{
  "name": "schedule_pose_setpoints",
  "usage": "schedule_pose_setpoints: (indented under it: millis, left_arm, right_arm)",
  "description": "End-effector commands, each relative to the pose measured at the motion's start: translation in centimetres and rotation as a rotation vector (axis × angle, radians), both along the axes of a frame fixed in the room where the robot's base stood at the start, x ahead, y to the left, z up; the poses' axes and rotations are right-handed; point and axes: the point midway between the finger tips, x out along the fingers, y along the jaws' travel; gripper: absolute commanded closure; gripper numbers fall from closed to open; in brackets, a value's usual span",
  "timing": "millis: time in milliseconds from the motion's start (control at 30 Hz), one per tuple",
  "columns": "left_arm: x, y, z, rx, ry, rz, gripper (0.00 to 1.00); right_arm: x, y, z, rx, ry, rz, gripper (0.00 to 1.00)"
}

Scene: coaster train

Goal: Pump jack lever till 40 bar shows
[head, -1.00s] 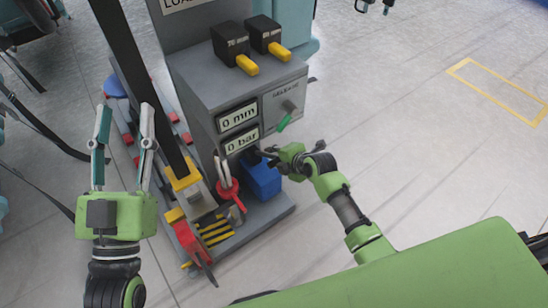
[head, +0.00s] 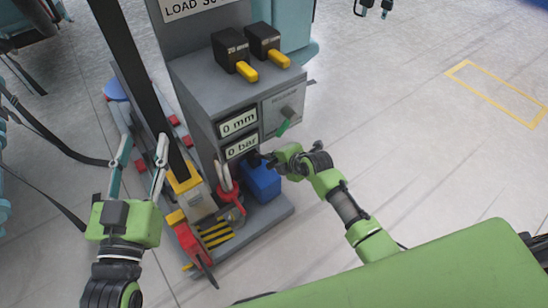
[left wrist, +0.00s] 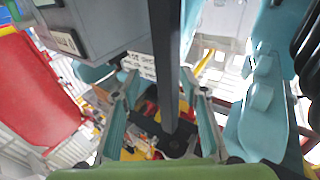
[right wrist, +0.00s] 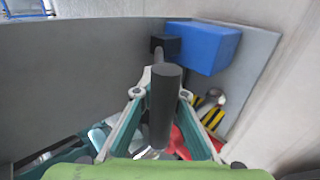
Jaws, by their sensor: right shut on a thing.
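The grey machine's lower display (head: 242,146) reads 0 bar. The blue jack box (head: 262,182) sits at the machine's base, also seen in the right wrist view (right wrist: 204,47). The black jack lever (right wrist: 165,105) reaches out from beside it. My right gripper (right wrist: 161,92) is shut on the lever, with a finger on each side of it. In the head view the lever is mostly hidden at my right gripper (head: 270,160). My left gripper (head: 144,140) is open near the dark upright post (head: 140,75). In the left wrist view the post (left wrist: 166,60) shows between its fingers.
Above the bar display, another display (head: 238,123) reads 0 mm. Two black boxes with yellow handles (head: 247,71) stand on top. A red clamp-like part (head: 190,240) lies low in front. The floor at right is clear.

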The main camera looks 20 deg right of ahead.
Motion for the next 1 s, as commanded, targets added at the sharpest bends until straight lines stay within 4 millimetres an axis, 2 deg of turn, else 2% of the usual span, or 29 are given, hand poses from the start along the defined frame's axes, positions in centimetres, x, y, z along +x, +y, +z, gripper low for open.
schedule_pose_setpoints:
  millis: [33, 267, 467, 800, 1000]
  left_arm:
    - [0.0, 0.1, -0.8, 0.013, 0.05, 0.003, 0.6]
    - [-0.6, 1.0, -6.0, 0.073, 0.286, 0.018, 0.6]
    - [-2.3, 2.0, -10.3, 0.122, 0.489, 0.031, 0.6]
    - [-7.4, 4.2, -16.5, 0.202, 0.837, 0.055, 0.6]
    - [-10.6, 5.3, -18.7, 0.236, 0.996, 0.064, 0.6]
  right_arm:
    - [0.1, 0.8, 0.5, 0.009, 0.002, 0.009, 1.0]
    - [0.4, 1.2, 0.9, 0.007, 0.022, 0.012, 1.0]
    - [0.6, 1.4, 1.2, 0.002, 0.037, 0.013, 1.0]
    - [1.2, 1.2, 1.8, -0.013, 0.062, 0.006, 1.0]
    - [2.1, 1.3, 2.5, -0.017, 0.065, 0.004, 1.0]
